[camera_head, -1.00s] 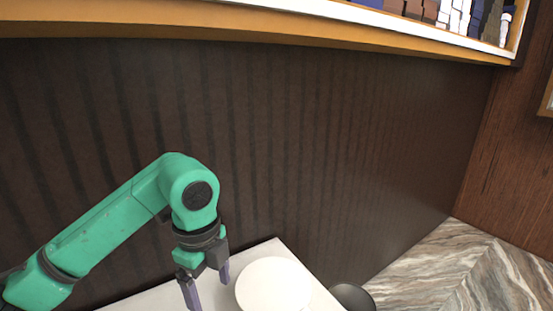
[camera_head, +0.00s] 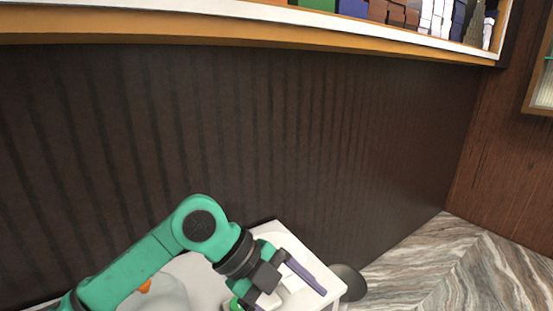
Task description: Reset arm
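My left arm comes in from the left, and its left gripper (camera_head: 285,297) is near the bottom centre, over a white surface (camera_head: 335,287). One purple finger stretches to the lower right. The other finger shows only partly at the bottom edge. The fingers look spread apart, with small white shapes (camera_head: 292,281) visible between them; I cannot tell that anything is gripped. My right gripper is not in view.
A dark ribbed panel (camera_head: 300,140) fills the middle under a shelf edge (camera_head: 300,36) with coloured boxes. A dark round object (camera_head: 349,282) is beside the white surface. Marble floor (camera_head: 445,265) lies clear at right. A grey rounded shape with an orange spot (camera_head: 146,286) is lower left.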

